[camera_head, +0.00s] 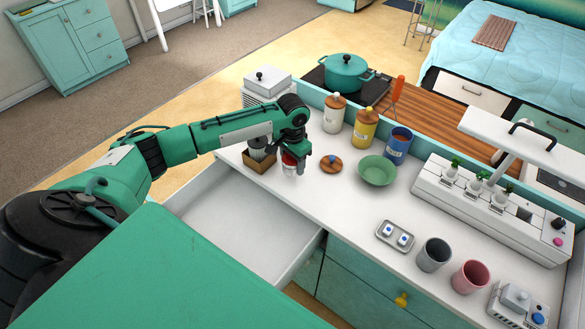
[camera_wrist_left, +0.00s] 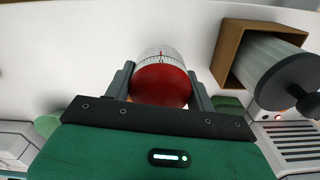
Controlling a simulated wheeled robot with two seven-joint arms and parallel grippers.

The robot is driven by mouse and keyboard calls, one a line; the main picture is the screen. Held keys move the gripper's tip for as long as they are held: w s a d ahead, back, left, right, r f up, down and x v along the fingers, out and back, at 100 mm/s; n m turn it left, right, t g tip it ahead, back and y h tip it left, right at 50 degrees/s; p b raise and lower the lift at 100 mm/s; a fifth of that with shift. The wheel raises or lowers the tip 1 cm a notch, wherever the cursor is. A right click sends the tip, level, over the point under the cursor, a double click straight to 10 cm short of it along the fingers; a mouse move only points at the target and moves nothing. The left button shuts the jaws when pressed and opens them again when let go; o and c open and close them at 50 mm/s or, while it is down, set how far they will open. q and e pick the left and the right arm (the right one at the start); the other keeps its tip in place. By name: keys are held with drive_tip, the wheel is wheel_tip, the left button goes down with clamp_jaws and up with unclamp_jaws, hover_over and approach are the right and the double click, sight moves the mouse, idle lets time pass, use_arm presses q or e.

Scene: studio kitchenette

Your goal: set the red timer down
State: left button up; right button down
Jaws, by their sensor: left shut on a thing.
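The red timer (camera_head: 289,168) has a red dome and a white ring with dial marks. In the left wrist view the timer (camera_wrist_left: 160,82) sits between the two fingers of my left gripper (camera_wrist_left: 160,88), which is shut on it. In the head view my left gripper (camera_head: 294,158) is over the white counter (camera_head: 318,198), just behind the open drawer. I cannot tell whether the timer touches the counter. My right gripper is not in view.
A brown box (camera_head: 259,163) with a grey-lidded canister stands close left of the timer. A wooden lid with a blue knob (camera_head: 331,165) and a green bowl (camera_head: 377,170) are to its right. The open drawer (camera_head: 240,212) is empty where visible.

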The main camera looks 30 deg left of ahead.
sight(293, 170)
use_arm(q)
drive_tip(key=shift+f+p, duration=0.3)
drive_tip(key=shift+f, duration=1.7)
drive_tip(key=o, duration=1.1)
drive_tip(key=shift+f, duration=0.15)
wheel_tip(293, 170, up, 12)
drive_tip(key=b, duration=0.2)
drive_tip(key=shift+r+b, duration=0.2)
drive_tip(key=shift+b, duration=0.15)
